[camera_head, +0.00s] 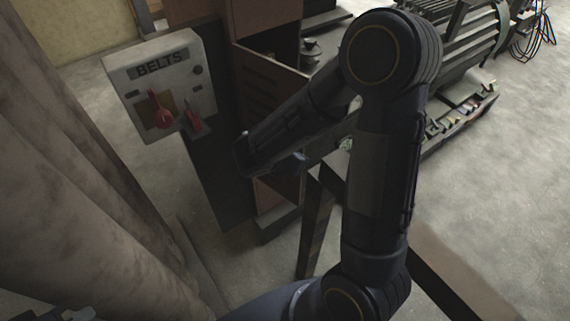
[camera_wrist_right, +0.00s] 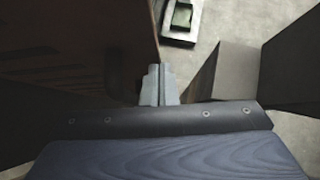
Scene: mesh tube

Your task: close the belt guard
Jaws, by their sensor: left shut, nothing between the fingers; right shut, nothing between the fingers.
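The belt guard (camera_head: 268,88) is a brown slotted panel that stands swung out from a tall brown cabinet in the head view, with a dark gap behind its top edge. It also fills the left of the right wrist view (camera_wrist_right: 75,50). My right gripper (camera_wrist_right: 160,84) is shut and empty, close beside the panel's edge; I cannot tell whether they touch. In the head view my right arm covers the panel's lower part and its gripper is hard to make out. My left gripper (camera_head: 82,314) barely shows at the bottom left edge, shut and empty.
A grey control box (camera_head: 160,85) marked BELTS, with red switches, stands left of the guard. A mottled column (camera_head: 70,160) fills the left side. Machinery (camera_head: 455,115) with small parts is at the upper right. Open concrete floor (camera_head: 500,190) lies at the right.

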